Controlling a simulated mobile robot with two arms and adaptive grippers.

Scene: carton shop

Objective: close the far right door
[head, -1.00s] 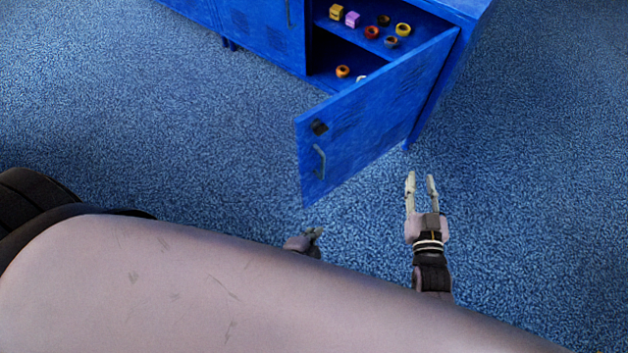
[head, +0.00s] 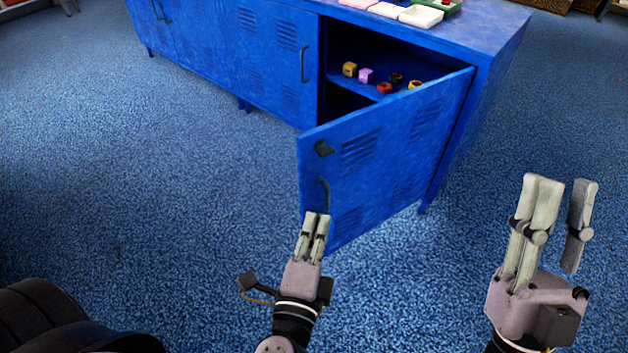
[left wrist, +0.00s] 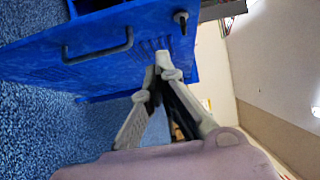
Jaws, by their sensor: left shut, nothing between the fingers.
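The far right door (head: 385,150) of the blue cabinet stands open, swung out toward me from its hinge side at the right. Its handle (head: 323,192) is near the free left edge. My left gripper (head: 317,216) is shut and empty, in front of the door just below the handle in the head view. In the left wrist view the fingertips (left wrist: 160,66) meet in front of the door face (left wrist: 90,62), and the handle (left wrist: 98,48) shows to their left. Whether they touch the door is not clear. My right gripper (head: 560,190) is open and empty, right of the door.
The blue cabinet (head: 500,40) has other doors (head: 268,55) shut at the left. Small rings and blocks (head: 365,75) lie on the open compartment's shelf. White and pink trays (head: 420,15) stand on top. The carpet (head: 150,190) is clear around the front.

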